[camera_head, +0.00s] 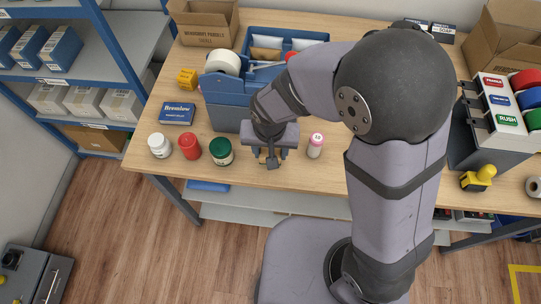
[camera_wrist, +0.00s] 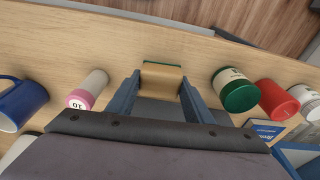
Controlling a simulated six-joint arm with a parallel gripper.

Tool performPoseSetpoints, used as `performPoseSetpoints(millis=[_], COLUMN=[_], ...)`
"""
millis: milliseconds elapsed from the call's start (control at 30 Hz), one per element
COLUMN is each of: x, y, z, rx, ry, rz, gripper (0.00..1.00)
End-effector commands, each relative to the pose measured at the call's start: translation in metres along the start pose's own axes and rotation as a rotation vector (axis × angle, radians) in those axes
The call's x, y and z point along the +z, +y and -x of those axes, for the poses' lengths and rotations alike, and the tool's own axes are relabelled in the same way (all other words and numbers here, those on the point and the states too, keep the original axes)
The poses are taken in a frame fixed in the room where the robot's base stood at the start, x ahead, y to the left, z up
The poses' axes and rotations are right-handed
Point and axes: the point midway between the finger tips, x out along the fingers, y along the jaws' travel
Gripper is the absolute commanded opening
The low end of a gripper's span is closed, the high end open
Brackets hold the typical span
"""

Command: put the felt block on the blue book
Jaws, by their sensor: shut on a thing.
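The felt block (camera_wrist: 161,80) is a tan block with a green edge, seen between my fingers in the wrist view. My gripper (camera_wrist: 160,84) is shut on it, with a finger on each side. In the head view my gripper (camera_head: 270,156) points down near the front edge of the counter, and it mostly hides the block. I cannot tell whether the block touches the counter. The blue book (camera_head: 178,113) lies flat to the left of my gripper, with nothing on it. Its corner also shows at the lower right in the wrist view (camera_wrist: 265,131).
A pink-capped bottle (camera_head: 315,146) stands right of my gripper. A blue caddy (camera_head: 225,88) stands behind. A blue mug (camera_wrist: 18,103) is at the wrist view's left.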

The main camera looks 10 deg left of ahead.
Motion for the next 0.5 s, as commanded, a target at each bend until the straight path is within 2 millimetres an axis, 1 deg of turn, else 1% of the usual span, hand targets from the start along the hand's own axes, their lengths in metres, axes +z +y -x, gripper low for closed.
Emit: performPoseSetpoints(millis=[100,300,500], x=[-0.004,-0.007,-0.009], y=[-0.001,-0.001,0.000], z=[0.018,0.044,0.057], rx=[-0.004,-0.002,-0.001], ry=[0.005,0.003,0.000], rz=[0.000,0.000,0.000], gripper=[0.20,0.20,0.20])
